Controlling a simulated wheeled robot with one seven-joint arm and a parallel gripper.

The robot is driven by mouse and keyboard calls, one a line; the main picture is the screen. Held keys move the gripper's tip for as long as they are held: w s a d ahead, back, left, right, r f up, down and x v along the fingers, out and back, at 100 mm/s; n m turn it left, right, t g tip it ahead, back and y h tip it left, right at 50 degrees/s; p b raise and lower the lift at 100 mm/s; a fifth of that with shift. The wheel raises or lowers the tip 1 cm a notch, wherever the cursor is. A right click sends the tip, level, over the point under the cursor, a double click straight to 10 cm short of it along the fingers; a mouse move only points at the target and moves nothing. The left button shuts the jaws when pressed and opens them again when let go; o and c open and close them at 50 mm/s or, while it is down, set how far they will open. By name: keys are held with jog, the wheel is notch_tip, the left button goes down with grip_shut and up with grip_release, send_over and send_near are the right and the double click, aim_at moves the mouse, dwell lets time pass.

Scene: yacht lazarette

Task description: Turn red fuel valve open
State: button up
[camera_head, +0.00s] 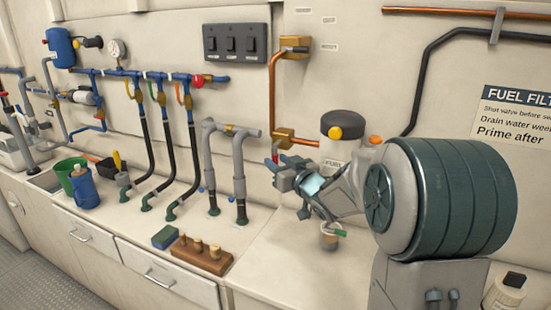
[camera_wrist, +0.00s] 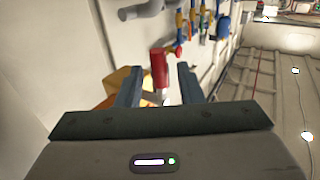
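The red valve handle (camera_wrist: 160,68) stands between the two fingers of my gripper (camera_wrist: 158,80) in the wrist view, with a gap on its right side. The fingers are apart and do not visibly grip it. A yellow brass valve body (camera_wrist: 118,82) lies behind the left finger. In the head view the lower brass valve block (camera_head: 290,137) sits on the copper pipe, and a small bit of red handle (camera_head: 275,157) shows below it. My gripper (camera_head: 279,170) is just under that block; its fingers partly hide the handle.
A dark-topped filter canister (camera_head: 342,126) with a yellow knob stands close right of my gripper. A small jar (camera_head: 329,236) sits below my wrist. Grey vertical pipes (camera_head: 238,165) rise to the left. An upper brass block (camera_head: 294,46) has a dark lever.

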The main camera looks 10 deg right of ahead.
jog(key=shift+x, duration=1)
grip_shut()
